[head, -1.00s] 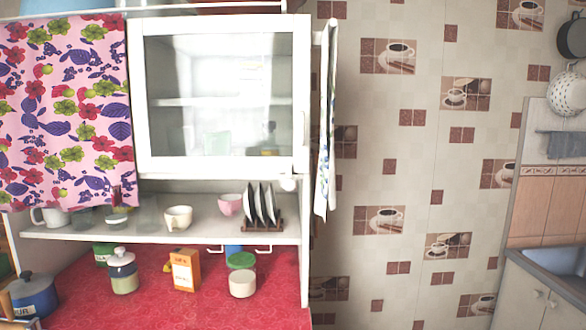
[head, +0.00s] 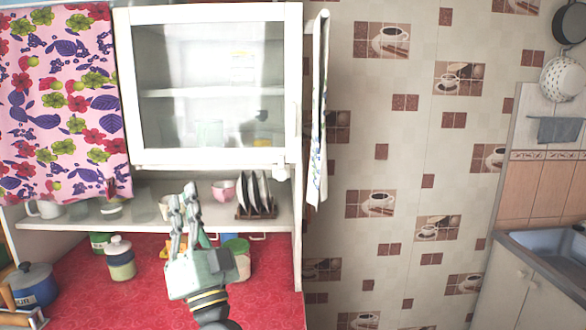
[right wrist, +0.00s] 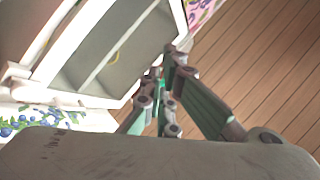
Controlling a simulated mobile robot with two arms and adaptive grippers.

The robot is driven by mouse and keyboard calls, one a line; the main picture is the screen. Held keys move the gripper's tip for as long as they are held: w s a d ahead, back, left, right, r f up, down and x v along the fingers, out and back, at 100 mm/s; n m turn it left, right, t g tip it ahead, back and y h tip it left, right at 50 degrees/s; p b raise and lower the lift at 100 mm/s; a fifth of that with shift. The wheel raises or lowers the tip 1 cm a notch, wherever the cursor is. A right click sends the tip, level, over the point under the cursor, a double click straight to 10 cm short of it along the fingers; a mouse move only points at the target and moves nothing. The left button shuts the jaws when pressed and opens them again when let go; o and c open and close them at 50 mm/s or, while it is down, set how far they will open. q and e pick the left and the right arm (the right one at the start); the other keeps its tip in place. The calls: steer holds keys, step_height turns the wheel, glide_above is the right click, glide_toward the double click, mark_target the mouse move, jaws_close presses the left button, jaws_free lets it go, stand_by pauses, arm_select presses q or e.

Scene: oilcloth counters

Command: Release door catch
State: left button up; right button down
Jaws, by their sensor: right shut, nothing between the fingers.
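The white cabinet door (head: 212,163) has a glass pane with shelves behind it. It looks closed. A small white catch-like knob (head: 282,172) sits just under its lower right corner, and a slim handle (head: 297,118) shows on the right edge. My right gripper (head: 182,200) is shut and empty, pointing up in front of the open shelf, below the door and left of the knob. In the right wrist view my fingers (right wrist: 166,75) are together beside a white cabinet frame (right wrist: 60,90); no contact is clear. My left gripper is out of view.
A plate rack (head: 257,212) and a pink cup (head: 223,190) stand on the open shelf (head: 60,228). Jars, including a striped one (head: 121,262), and a blue pot (head: 32,288) stand on the red counter (head: 75,300). A towel (head: 318,120) hangs right of the cabinet.

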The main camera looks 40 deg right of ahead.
mark_target(281, 168)
steer(key=s+d+r+m+g+h, duration=0.1)
steer(key=d+r+m+g+h, duration=0.2)
steer(key=d+m+g+h, duration=0.35)
steer(key=s+d+r+m+g+h, duration=0.1)
steer(key=d+r+m+g+h, duration=0.25)
steer(key=m+g+h, duration=0.55)
steer(key=d+f+m+g+y, duration=0.4)
steer(key=d+f+m+g, duration=0.1)
steer(key=m, duration=0.4)
steer(key=shift+d+g, duration=0.45)
steer(key=shift+g, duration=0.7)
steer(key=shift+s+y, duration=0.1)
steer(key=shift+y, duration=0.15)
steer(key=w+d+p, duration=0.2)
steer(key=d+p, duration=0.2)
steer(key=d, duration=0.6)
